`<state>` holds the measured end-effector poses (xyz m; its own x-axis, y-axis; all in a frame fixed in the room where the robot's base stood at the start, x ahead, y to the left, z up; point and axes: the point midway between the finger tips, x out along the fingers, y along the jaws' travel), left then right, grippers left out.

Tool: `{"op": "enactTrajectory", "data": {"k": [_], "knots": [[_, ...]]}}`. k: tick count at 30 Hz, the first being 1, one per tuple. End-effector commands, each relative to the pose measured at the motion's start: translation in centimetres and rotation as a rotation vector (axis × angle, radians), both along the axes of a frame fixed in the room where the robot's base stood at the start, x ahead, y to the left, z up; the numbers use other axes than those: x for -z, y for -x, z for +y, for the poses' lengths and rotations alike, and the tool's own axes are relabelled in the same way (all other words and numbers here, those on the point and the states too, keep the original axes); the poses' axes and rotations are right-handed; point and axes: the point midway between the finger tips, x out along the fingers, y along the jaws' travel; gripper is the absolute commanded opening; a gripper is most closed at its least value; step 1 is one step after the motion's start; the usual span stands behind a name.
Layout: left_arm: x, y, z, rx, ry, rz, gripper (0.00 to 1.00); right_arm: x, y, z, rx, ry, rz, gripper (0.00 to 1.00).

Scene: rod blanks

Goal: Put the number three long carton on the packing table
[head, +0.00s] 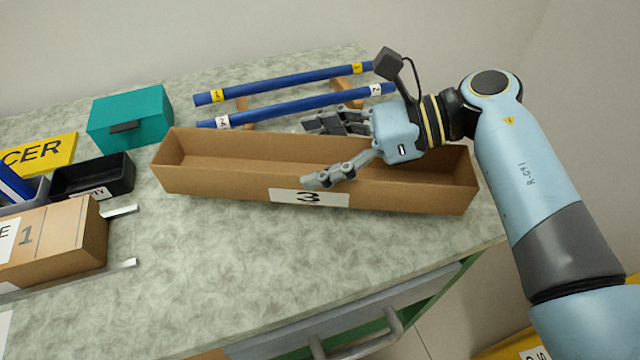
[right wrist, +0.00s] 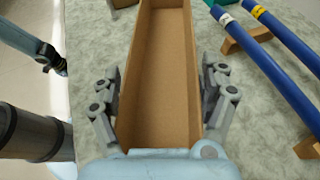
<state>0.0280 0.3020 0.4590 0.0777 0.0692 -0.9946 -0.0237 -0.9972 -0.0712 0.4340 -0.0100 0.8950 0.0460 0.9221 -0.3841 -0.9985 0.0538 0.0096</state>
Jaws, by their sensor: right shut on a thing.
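The number three long carton (head: 310,197) is a long, open-topped brown box with a white label marked 3 on its near side. It lies lengthwise across the grey-green mottled table (head: 270,265); I cannot tell whether it rests on the top or hangs just above it. My right gripper (head: 335,150) is shut across its width, with fingers outside both long walls. The right wrist view shows the fingers (right wrist: 165,105) on either side of the carton (right wrist: 160,75), whose visible inside is empty. My left gripper is not in view.
Two blue rods (head: 290,83) lie on wooden rests behind the carton. A teal box (head: 130,116), a black tray (head: 93,180), a yellow sign (head: 40,155) and a carton marked 1 (head: 55,240) stand at left. The front middle tabletop is clear. A drawer handle (head: 355,345) projects below the front edge.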

Motion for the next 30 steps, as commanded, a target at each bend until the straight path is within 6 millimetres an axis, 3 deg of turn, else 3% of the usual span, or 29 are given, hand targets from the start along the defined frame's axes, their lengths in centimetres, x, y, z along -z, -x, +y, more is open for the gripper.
{"op": "enactTrajectory", "data": {"k": [1,7,13,20,21,25,30], "knots": [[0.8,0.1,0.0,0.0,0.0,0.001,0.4,0.6,-0.5,0.0,0.0,0.0,-0.001,0.46],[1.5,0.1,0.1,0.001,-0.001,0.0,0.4,1.3,-1.1,-0.1,0.001,-0.001,0.0,0.46],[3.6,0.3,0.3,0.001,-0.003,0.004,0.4,4.5,-1.1,-0.1,0.002,0.0,0.001,0.46],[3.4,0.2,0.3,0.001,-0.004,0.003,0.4,4.5,-1.1,-0.1,0.001,0.001,0.0,0.46],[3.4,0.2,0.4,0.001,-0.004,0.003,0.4,4.5,-1.0,-0.1,0.001,0.001,0.0,0.83],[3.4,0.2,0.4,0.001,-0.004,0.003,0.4,4.5,-1.0,-0.1,0.001,0.001,0.0,1.0],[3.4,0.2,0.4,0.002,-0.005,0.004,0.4,4.4,-1.0,-0.1,0.001,0.0,0.0,1.0]]}}
